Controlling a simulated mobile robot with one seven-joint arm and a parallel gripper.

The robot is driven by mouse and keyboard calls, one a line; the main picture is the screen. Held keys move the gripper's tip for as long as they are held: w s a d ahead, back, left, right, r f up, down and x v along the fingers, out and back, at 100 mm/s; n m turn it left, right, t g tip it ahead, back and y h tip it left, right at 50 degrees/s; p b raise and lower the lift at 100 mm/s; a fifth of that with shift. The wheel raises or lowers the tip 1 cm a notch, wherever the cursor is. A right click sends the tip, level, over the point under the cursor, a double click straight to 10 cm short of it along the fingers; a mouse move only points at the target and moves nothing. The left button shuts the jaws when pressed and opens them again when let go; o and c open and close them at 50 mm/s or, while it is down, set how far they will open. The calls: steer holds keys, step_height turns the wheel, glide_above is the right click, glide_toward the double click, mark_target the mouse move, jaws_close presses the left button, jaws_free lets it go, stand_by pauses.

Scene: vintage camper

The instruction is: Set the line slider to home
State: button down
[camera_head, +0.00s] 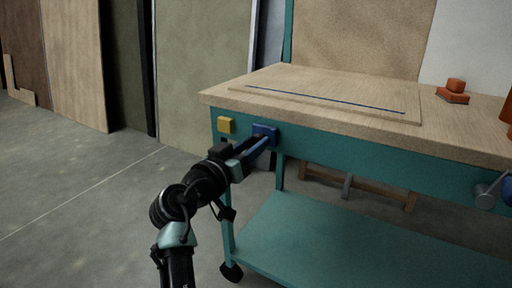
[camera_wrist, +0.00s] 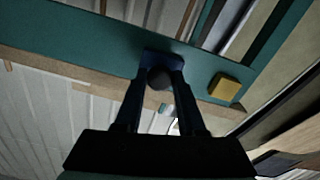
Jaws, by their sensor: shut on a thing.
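A blue block (camera_head: 264,130) is on the teal front rail of the workbench, near its left corner. In the wrist view it is a dark blue plate (camera_wrist: 163,61) with a dark round knob (camera_wrist: 160,79) in front of it. I take this to be the line slider; no label is readable. My gripper (camera_head: 267,138) reaches the block from the lower left. In the wrist view my gripper's fingers (camera_wrist: 160,76) stand on either side of the knob, shut on it. A yellow block (camera_head: 226,125) is on the same rail, left of the blue block; it also shows in the wrist view (camera_wrist: 224,87).
The wooden benchtop (camera_head: 470,128) overhangs the rail and carries a thin board with a blue line (camera_head: 325,99). Orange blocks (camera_head: 453,93) stand at its right. A grey cylindrical part (camera_head: 486,195) sticks out at the right front. The lower teal shelf (camera_head: 320,244) is bare.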

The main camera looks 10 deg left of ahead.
steer(key=shift+a+r, duration=0.1)
steer(key=shift+a, duration=0.3)
steer(key=c, duration=0.5)
jaws_free()
steer(key=shift+c, duration=0.2)
steer(key=shift+o, duration=0.2)
steer(key=shift+d, duration=0.1)
steer(key=p+v, duration=0.4)
steer(key=v, duration=0.8)
steer(key=shift+s+p, duration=0.35)
steer(key=shift+s, duration=0.05)
steer(key=shift+r, duration=0.1)
